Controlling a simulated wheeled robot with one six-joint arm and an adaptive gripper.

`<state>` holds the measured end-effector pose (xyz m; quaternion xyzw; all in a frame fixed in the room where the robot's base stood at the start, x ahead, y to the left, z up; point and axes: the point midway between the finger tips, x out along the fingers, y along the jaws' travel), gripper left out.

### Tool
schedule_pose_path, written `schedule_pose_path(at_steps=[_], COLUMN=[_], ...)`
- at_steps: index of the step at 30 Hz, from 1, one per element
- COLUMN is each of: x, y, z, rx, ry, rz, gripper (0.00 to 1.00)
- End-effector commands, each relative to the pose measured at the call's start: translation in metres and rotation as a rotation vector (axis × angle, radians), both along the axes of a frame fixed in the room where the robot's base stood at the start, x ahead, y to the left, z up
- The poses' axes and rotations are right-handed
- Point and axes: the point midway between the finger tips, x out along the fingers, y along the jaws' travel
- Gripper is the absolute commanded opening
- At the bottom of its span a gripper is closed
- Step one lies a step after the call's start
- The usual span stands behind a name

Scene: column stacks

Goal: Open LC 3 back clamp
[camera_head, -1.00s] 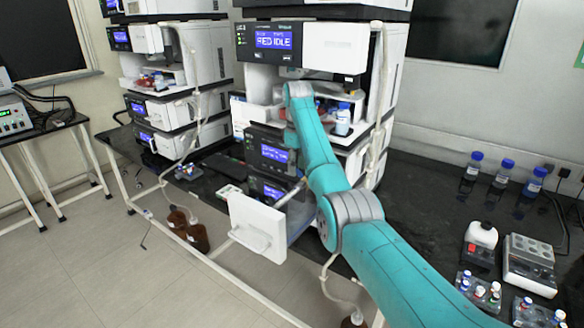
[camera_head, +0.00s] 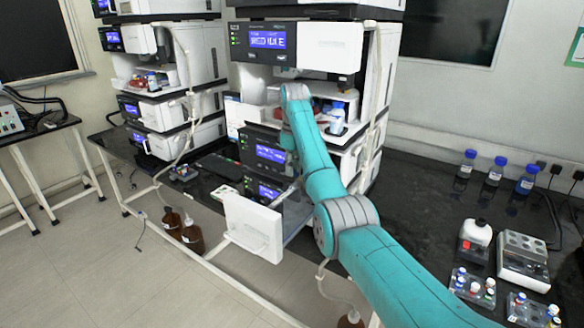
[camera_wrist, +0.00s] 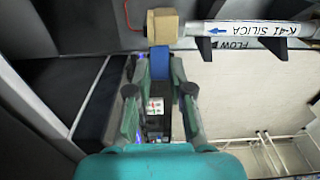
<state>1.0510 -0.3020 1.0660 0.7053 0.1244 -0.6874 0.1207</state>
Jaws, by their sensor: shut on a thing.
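In the wrist view, my gripper (camera_wrist: 160,76) has its two fingers on either side of a blue clamp lever (camera_wrist: 159,60) and is shut on it. The blue lever stands against a tan block (camera_wrist: 162,25) at the end of a pale column (camera_wrist: 240,29). The column carries the upside-down label "K-41 SILICA" and a blue flow arrow. In the head view, my arm reaches into the nearest instrument stack (camera_head: 318,46), whose display reads "IDLE". The gripper and the clamp are hidden there behind my arm and the stack.
A white-fronted drawer or door (camera_head: 252,226) stands pulled out below my arm. Dark brackets (camera_wrist: 275,45) carry the column. Blue-capped bottles (camera_head: 494,172) stand on the black bench to the right. Brown bottles (camera_head: 192,236) sit on the floor at the left.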

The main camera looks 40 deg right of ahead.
Motion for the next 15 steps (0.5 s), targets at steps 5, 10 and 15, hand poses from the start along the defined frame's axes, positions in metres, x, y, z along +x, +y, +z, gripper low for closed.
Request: schedule_pose_path(at_steps=[5,10,15], x=[-0.002,-0.008,-0.016], y=[-0.002,-0.004,-0.006], z=[0.001,0.003,0.006], rx=[0.020,0.055,0.100], ry=[-0.064,-0.160,-0.281], rz=[-0.001,0.000,-0.001], gripper=[0.00,0.00,0.00])
